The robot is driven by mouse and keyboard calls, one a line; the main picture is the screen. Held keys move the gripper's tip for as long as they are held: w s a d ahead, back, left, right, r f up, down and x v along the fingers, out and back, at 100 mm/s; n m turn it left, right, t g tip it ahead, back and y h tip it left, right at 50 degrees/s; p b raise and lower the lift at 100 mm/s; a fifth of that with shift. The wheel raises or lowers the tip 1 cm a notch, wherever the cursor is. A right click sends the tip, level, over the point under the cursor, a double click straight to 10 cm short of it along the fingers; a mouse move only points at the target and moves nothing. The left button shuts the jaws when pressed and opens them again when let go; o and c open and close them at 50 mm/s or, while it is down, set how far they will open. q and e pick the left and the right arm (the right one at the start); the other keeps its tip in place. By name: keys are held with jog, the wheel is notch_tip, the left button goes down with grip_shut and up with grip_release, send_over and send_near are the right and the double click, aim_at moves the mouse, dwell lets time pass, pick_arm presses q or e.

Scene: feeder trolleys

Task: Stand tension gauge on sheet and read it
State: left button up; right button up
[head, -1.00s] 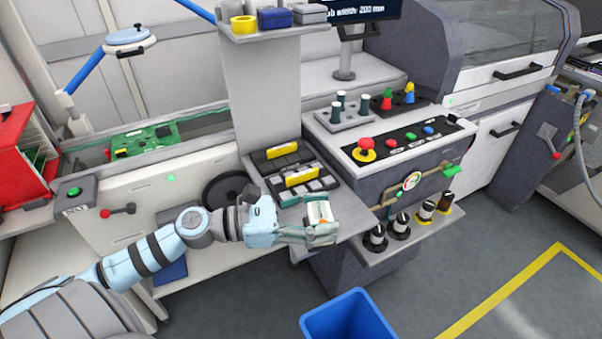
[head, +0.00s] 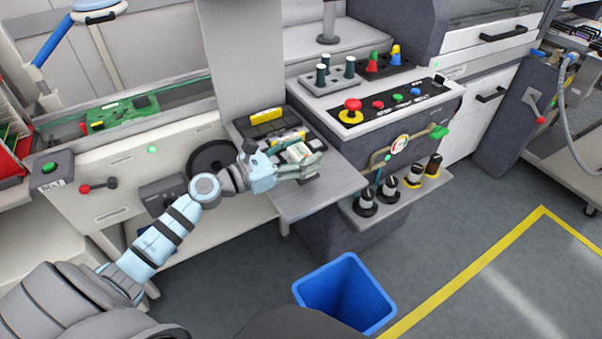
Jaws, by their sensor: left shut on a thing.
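My left gripper (head: 302,168) is shut on a small boxy thing with a pale face (head: 299,152), apparently the tension gauge. The fingers hide part of it, and any reading on it is too small to make out. It is over the grey side shelf (head: 325,190), beside the black tray. I cannot tell whether it touches the shelf. I cannot tell for sure which surface is the sheet. A green board (head: 120,115) lies in the long opening at the left, well away from the gripper. My right gripper is out of view.
A black tray with yellow-labelled items (head: 265,118) lies behind the gripper. Black-and-white cylinders (head: 390,188) stand on a low ledge. A blue bin (head: 345,290) is on the floor.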

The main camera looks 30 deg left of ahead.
pick_arm(q)
notch_tip(320, 180, down, 3)
jog(key=shift+f+b, duration=0.2)
jog(key=shift+b, duration=0.55)
jog(key=shift+r, duration=0.1)
jog(key=o, duration=1.6)
jog(key=shift+c, duration=0.2)
